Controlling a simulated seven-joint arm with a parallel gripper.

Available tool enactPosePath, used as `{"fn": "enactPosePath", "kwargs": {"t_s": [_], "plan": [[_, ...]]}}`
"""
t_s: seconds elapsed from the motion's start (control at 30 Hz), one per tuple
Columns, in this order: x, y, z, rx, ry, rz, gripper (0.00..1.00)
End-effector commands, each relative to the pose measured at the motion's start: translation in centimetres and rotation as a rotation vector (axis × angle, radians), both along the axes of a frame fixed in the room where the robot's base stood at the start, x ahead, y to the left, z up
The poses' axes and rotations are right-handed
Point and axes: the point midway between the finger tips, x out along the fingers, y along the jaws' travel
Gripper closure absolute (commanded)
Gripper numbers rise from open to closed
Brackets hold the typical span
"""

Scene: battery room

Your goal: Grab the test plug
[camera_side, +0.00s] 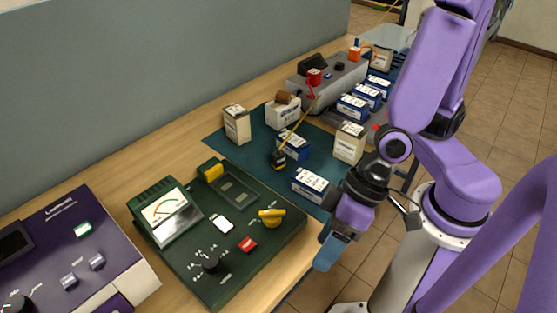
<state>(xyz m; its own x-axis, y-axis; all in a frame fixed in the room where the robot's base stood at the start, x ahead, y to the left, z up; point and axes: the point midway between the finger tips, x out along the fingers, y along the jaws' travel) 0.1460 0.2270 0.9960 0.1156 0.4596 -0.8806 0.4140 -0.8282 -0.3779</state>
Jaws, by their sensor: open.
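A small black plug-like piece with a yellow band (278,159) stands on the dark green mat (221,143), and a thin yellow cord runs from it up towards a grey unit. It looks like the test plug, but it is small and I cannot be sure. My gripper (328,254) hangs at the front edge of the table, to the right of the green meter panel. It is well apart from the plug, nearer the camera and to its right. The gap between its fingers is hard to see from this side; no object shows in it.
The green meter panel (190,272) has a yellow knob (271,217). Blue-and-white batteries (310,183) and cream ones (349,143) stand around the plug. The grey unit (338,82) is behind, a purple device (62,250) at left. A wall bounds the back.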

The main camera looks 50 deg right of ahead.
Motion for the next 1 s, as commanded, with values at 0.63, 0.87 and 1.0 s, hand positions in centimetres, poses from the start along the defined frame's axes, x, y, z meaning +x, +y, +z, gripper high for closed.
{"fn": "enactPosePath", "kwargs": {"t_s": [0.63,0.87,1.0], "plan": [[8.7,-11.1,-1.6,-0.254,-0.839,-0.779,0.38],[9.5,-12.4,-0.9,-0.276,-0.923,-0.821,0.38],[10.9,-12.8,-1.6,-0.278,-0.92,-0.824,0.38]]}}
